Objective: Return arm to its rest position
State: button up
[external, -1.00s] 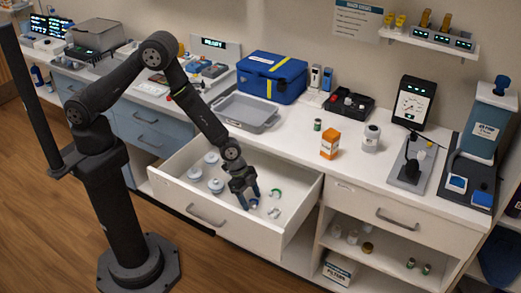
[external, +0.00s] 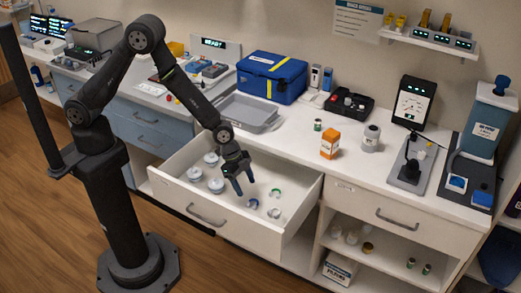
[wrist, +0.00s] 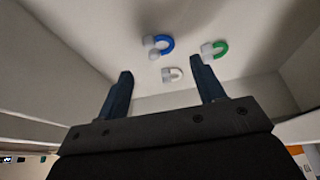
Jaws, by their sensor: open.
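My gripper (external: 240,187) is open and empty above the open white drawer (external: 270,235). In the wrist view the two dark fingers (wrist: 162,85) stand wide apart with nothing between them. My arm reaches over from its dark column on the left. In the drawer, to the right of the gripper, lie a blue horseshoe-shaped piece (external: 253,203), a green one (external: 276,191) and a white one (external: 274,213). The wrist view also shows the blue (wrist: 165,44), green (wrist: 220,48) and white (wrist: 174,74) pieces. They lie apart from the fingers.
Several round white pieces (external: 216,186) sit in the drawer's left part. A grey tray (external: 246,112), a blue cooler box (external: 272,77) and an orange box (external: 330,144) stand on the counter behind. The floor (external: 55,235) around my base is clear.

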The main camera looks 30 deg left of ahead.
jog(key=v, duration=0.5)
jog(key=x, duration=1.1)
jog(key=shift+d+f, duration=0.1)
jog(key=shift+f, duration=0.25)
notch_tip(320, 180, up, 11)
notch_tip(320, 180, up, 17)
send_over(252, 201)
jog(key=w+d, duration=0.5)
jog(key=w, duration=0.4)
jog(key=shift+n, duration=0.4)
jog(key=w+f, duration=0.2)
jog(key=w, duration=0.1)
jog(key=w+f, duration=0.1)
jog(key=w, duration=0.2)
jog(key=w+f, duration=0.2)
jog(key=w, duration=0.1)
jog(key=shift+w+a+f, duration=0.3)
jog(key=shift+w+a, duration=0.05)
jog(key=w+f, duration=0.2)
jog(key=f, duration=0.1)
jog(key=shift+f, duration=0.65)
